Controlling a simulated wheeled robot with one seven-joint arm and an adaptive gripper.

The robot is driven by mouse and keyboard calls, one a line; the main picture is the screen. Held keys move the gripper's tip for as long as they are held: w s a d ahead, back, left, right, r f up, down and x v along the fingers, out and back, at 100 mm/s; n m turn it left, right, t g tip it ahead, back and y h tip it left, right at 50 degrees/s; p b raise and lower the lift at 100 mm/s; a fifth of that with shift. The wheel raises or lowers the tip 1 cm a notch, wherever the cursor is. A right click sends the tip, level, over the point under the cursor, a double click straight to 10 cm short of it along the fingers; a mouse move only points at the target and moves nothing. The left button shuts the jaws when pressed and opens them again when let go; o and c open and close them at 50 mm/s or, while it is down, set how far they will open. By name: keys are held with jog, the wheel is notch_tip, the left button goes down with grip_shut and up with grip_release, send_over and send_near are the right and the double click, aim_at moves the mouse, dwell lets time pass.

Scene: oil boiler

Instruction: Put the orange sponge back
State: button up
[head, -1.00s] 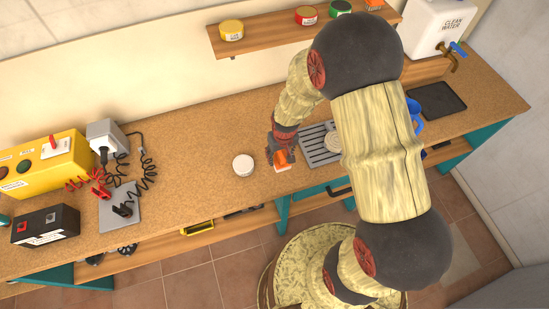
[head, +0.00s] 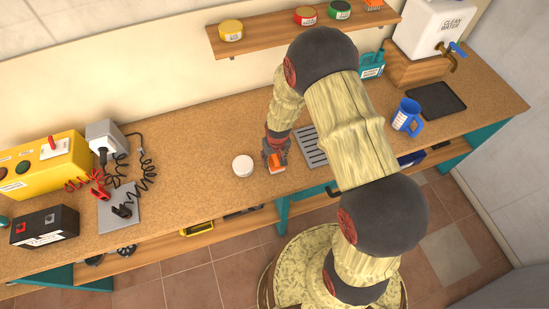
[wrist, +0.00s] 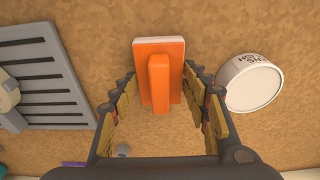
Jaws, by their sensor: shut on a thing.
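The orange sponge (head: 275,163) is at the front part of the cork-topped counter, just right of a white round tin (head: 243,165). In the wrist view the sponge (wrist: 160,88) is an orange block with a raised orange grip and a pale edge at its far end. My gripper (wrist: 160,75) is shut on it, a finger on each side. In the head view my gripper (head: 275,155) points down at the counter and partly hides the sponge. I cannot tell whether the sponge touches the counter.
The white tin (wrist: 250,83) lies close to the right finger. A grey slatted drainer (head: 312,146) is on the right. A wall shelf (head: 285,34) holds tins.

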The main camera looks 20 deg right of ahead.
jog(key=shift+f, duration=0.2)
jog(key=o, duration=1)
jog(key=shift+o, duration=0.2)
jog(key=shift+r, duration=0.1)
